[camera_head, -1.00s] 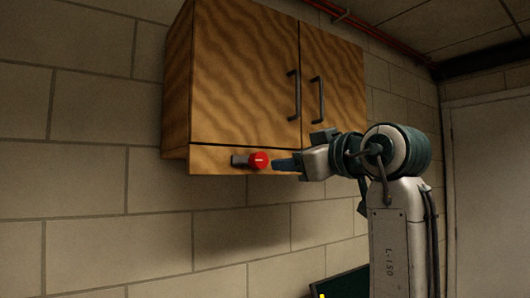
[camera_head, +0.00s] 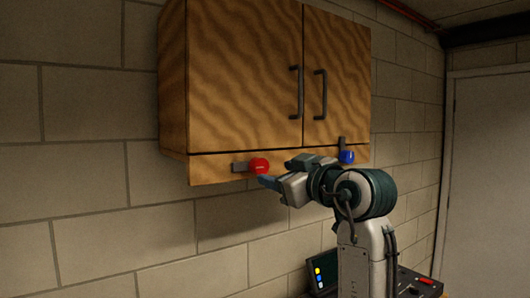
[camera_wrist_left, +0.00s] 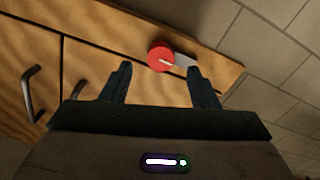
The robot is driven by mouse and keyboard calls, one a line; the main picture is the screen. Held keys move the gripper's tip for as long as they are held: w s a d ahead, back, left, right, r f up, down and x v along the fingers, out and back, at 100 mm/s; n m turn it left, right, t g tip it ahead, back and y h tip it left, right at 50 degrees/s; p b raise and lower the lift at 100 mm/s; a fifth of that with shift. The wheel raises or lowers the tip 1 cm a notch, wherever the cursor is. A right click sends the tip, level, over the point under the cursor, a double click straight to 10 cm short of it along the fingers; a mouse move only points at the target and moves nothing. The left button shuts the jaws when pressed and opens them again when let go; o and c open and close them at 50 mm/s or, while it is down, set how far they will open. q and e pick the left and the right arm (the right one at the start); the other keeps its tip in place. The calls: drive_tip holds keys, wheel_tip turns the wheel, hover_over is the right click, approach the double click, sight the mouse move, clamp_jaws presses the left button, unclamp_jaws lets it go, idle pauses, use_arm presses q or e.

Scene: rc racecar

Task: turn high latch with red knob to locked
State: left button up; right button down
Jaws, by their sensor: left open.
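The red knob (camera_head: 259,166) sits on a grey latch bar (camera_head: 239,167) on the bottom strip of the wooden wall cabinet (camera_head: 240,75). The bar lies roughly horizontal, reaching left from the knob. My left gripper (camera_head: 275,173) is open, close to the knob on its right and slightly below. In the left wrist view the red knob (camera_wrist_left: 160,56) shows between and just beyond the tips of the open fingers (camera_wrist_left: 158,68), with the bar to its right. Whether a finger touches it I cannot tell. My right gripper is not in view.
A second latch with a blue knob (camera_head: 346,157) is on the same strip, to the right, its bar upright. Two dark door handles (camera_head: 296,93) are above. A dark panel with coloured buttons (camera_head: 322,273) is below. The wall left of the cabinet is clear.

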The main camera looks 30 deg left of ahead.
sight(263, 169)
use_arm(q)
drive_tip(key=p+x, duration=0.3)
drive_tip(key=x, duration=0.2)
drive_tip(key=shift+a+p, duration=0.3)
drive_tip(key=shift+w+a, duration=0.15)
drive_tip(key=shift+a, duration=0.05)
drive_tip(key=shift+d, duration=0.15)
drive_tip(key=c, duration=1)
